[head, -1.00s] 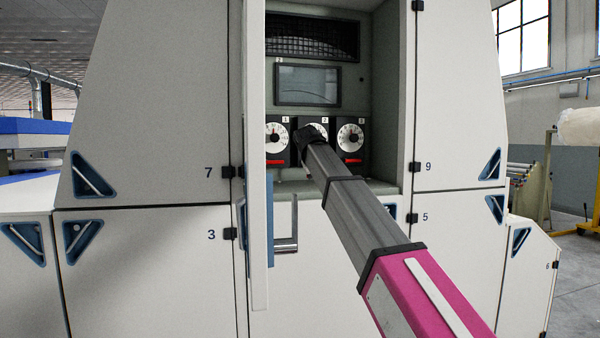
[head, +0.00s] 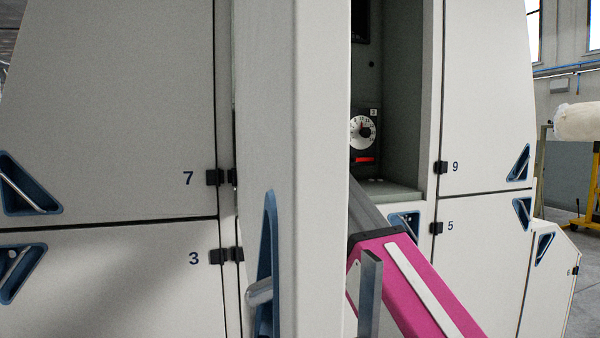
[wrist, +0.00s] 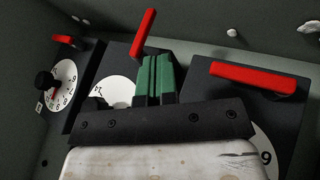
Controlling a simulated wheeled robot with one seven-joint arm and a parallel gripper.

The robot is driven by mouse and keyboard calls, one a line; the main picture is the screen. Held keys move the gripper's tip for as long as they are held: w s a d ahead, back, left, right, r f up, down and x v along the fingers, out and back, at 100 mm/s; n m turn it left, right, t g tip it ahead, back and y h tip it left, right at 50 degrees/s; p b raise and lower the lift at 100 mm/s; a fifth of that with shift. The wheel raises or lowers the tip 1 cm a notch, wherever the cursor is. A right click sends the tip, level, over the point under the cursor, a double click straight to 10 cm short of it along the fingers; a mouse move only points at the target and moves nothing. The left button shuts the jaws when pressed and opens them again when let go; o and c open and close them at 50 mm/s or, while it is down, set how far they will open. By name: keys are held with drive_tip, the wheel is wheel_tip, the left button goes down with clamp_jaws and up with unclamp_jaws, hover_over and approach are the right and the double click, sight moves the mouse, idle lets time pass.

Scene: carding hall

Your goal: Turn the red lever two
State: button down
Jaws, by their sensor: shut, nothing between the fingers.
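In the wrist view, red lever two (wrist: 144,32) is on the middle dark panel, slanting steeply, unlike the crosswise levers either side. My gripper (wrist: 157,62), with green finger pads, is shut and empty close beside its lower end. Whether they touch I cannot tell. The white dial two (wrist: 112,92) is partly hidden by my gripper. In the head view, the open door hides my gripper and lever two.
The open pale door (head: 292,120) stands close in front of the recess, its edge next to my arm. Lever three (head: 364,159) lies level under its dial (head: 362,132). Another red lever (wrist: 258,78) is right in the wrist view.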

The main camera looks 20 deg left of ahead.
drive_tip(key=x, duration=1)
drive_tip(key=shift+w, duration=0.1)
drive_tip(key=shift+w+d+f, duration=0.15)
drive_tip(key=shift+d+f, duration=0.05)
idle(0.4)
